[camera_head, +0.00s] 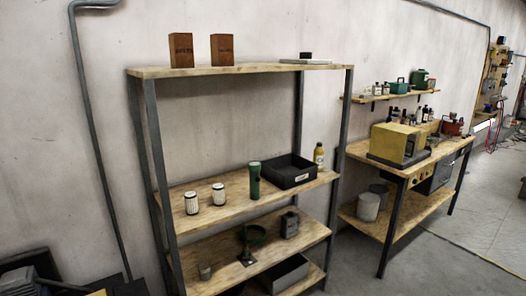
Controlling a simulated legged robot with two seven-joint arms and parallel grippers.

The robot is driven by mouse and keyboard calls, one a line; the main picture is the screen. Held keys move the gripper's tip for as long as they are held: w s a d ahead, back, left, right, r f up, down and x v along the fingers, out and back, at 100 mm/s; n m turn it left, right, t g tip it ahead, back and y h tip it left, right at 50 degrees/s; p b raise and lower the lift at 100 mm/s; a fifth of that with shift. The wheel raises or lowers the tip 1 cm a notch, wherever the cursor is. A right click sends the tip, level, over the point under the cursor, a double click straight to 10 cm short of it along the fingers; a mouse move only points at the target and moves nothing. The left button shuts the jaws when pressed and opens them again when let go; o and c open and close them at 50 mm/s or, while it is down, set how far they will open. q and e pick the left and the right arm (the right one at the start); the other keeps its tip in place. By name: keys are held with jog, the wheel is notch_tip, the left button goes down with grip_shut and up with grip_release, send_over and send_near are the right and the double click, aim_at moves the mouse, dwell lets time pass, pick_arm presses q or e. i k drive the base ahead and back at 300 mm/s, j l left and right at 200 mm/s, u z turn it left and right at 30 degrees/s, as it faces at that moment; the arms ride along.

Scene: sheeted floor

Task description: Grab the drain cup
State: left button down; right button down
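No thing in the camera_head view is clearly marked as the drain cup. On the lower shelf of the near rack stand a small greyish cup (205,271) at the left and a dark green piece with a wide, shallow top (252,233) to its right. On the shelf above, an upright green cylinder (254,180) stands between two white jars (218,194) and a black open tray (290,172). Neither of my grippers is in view.
The metal-framed rack (154,140) has wooden shelves; two brown boxes (181,50) stand on top. A yellow bottle (319,154) stands right of the tray. A workbench (400,170) with a yellow machine is at the right. Floor (470,240) is clear at the right.

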aim_at(204, 267)
jog(key=i+j+u, duration=0.1)
jog(key=i+u, duration=0.25)
jog(key=i, duration=0.25)
jog(key=i+u, duration=0.35)
jog(key=i, duration=0.2)
jog(key=i+l+u, duration=0.4)
jog(key=i, duration=0.15)
jog(key=j, duration=0.1)
